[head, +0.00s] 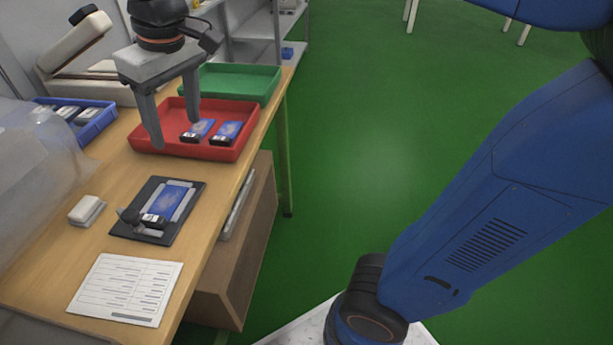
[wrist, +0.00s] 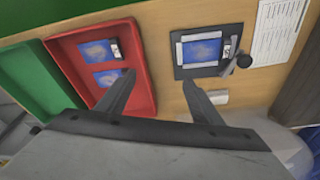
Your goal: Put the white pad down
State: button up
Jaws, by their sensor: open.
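The white pad (head: 86,210) lies on the wooden table, left of the black fixture, and looks like a small stack or block. It also shows in the wrist view (wrist: 218,97), just beyond the right finger. My gripper (head: 174,135) is open and empty, above the table near the red tray; its fingers also show in the wrist view (wrist: 160,88). The pad is apart from the fingers. The black fixture (head: 127,229) holds a blue card-like device (head: 168,202) and has a small lever at its near left side.
The red tray (head: 147,147) holds two blue devices. A green tray (head: 262,84) stands behind it and a blue bin (head: 99,125) at the left. A printed sheet (head: 125,287) lies at the front. Clear plastic (head: 35,165) bulges over the table's left side.

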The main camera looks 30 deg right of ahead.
jog(key=s+d+f+m+t, duration=0.1)
jog(key=s+d+f, duration=0.3)
jog(key=d, duration=0.4)
jog(key=s+d+f+m+h, duration=0.1)
jog(key=s+d+f+m, duration=0.2)
jog(key=s+d+f, duration=0.2)
jog(key=s+d+f+m+t, duration=0.1)
jog(key=s+d+f, duration=0.3)
jog(key=d, duration=0.6)
notch_tip(320, 180, down, 2)
jog(key=shift+s+d+f+m+t, duration=0.2)
jog(key=shift+s+d+m+t, duration=0.15)
jog(key=shift+m, duration=0.35)
jog(key=shift+o, duration=0.5)
jog(key=shift+w+r, duration=0.1)
jog(key=shift+w, duration=0.05)
